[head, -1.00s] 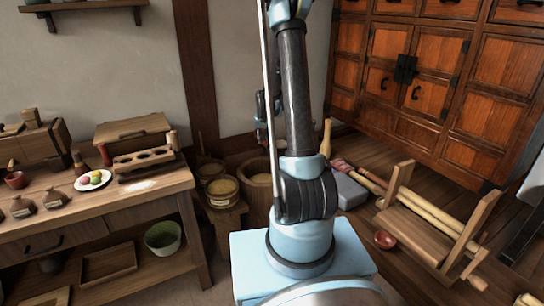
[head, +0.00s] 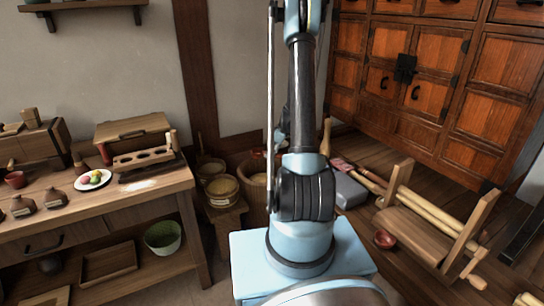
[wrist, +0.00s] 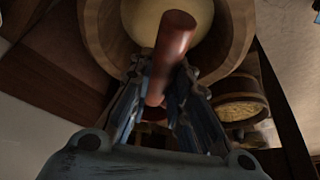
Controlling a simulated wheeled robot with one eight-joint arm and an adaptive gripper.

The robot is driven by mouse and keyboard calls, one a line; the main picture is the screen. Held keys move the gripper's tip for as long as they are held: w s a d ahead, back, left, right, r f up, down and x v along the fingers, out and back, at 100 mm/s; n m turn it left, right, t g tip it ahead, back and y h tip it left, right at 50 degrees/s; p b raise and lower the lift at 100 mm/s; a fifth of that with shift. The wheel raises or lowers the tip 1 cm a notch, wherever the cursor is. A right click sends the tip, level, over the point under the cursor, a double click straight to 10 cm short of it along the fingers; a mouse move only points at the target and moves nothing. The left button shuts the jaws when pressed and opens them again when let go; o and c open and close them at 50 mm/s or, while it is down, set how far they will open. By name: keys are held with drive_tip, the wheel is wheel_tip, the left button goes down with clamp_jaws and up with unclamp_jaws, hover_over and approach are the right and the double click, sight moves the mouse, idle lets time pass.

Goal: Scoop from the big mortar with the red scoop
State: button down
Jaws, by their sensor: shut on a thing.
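My gripper (wrist: 164,80) is shut on the red scoop (wrist: 172,48); its smooth red handle runs between the fingers in the wrist view. A rounded dark red part shows low between the fingers, and the scoop's bowl is not clear. The big mortar (wrist: 238,35), a wooden tub with pale contents, fills the top of the wrist view beyond the handle. In the head view the mortar (head: 252,206) stands on the floor, partly behind my arm. My gripper is mostly hidden there, so its height over the mortar cannot be told.
A smaller tub of yellowish grain (head: 222,187) stands on a low stool left of the mortar. A workbench (head: 150,190) with a plate and rack is at the left. A grey box (head: 350,190) and a wooden roller frame (head: 420,235) stand on the floor at the right.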

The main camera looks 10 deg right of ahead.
drive_tip(key=shift+s+d+f+n, duration=0.1)
drive_tip(key=shift+s+f+n, duration=0.1)
drive_tip(key=shift+n, duration=0.3)
drive_tip(key=shift+w, duration=0.1)
